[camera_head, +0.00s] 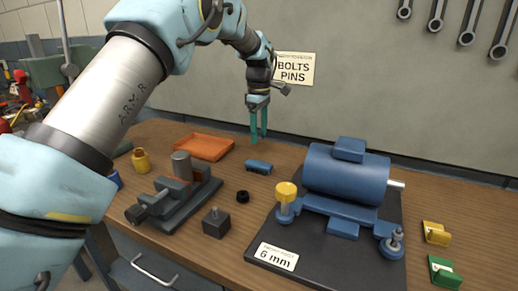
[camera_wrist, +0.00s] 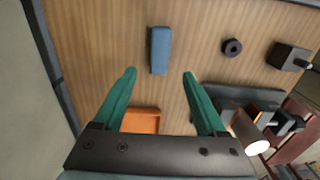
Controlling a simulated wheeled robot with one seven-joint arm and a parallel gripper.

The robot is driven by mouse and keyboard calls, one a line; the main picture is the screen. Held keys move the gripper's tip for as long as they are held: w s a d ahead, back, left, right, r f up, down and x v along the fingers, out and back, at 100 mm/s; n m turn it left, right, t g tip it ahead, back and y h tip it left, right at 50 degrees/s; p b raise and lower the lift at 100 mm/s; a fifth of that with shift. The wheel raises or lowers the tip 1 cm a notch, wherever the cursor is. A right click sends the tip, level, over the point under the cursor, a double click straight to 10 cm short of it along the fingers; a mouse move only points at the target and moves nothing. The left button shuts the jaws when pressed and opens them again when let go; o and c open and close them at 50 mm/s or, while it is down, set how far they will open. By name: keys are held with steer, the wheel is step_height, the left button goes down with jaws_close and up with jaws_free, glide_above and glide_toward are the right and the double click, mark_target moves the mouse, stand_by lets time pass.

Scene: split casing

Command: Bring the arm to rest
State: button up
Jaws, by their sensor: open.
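My gripper (camera_head: 259,126) hangs fingers down above the back of the workbench in the head view, near the wall. Its two teal fingers are apart with nothing between them, and the wrist view shows the same open gap (camera_wrist: 160,75). My light-blue arm reaches across the upper left of the head view. A small blue block (camera_head: 258,167) lies on the bench just in front of the gripper. In the wrist view the blue block (camera_wrist: 160,50) lies beyond the fingertips, apart from them.
An orange tray (camera_head: 204,147), a vise (camera_head: 180,190), a dark block with a stud (camera_head: 216,223) and a black ring (camera_head: 243,196) are on the bench. A blue motor casing (camera_head: 345,175) stands on a dark mat (camera_head: 330,262) at right. A wall (camera_head: 390,90) closes the back.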

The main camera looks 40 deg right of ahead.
steer(key=shift+r, duration=0.75)
steer(key=w+a+m+t, duration=0.1)
steer(key=w+a+m, duration=0.15)
steer(key=a, duration=1.35)
steer(key=w+a+m, duration=0.1)
steer(key=w+a, duration=0.3)
steer(key=a, duration=1.2)
steer(key=s+a+f+m, duration=0.1)
steer(key=s+a, duration=0.6)
steer(key=a, duration=0.2)
steer(key=s+a+f+m, duration=0.2)
steer(key=s+a, duration=0.6)
steer(key=a, duration=0.2)
steer(key=shift+s+a+f+t, duration=0.2)
steer(key=shift+f+t, duration=0.1)
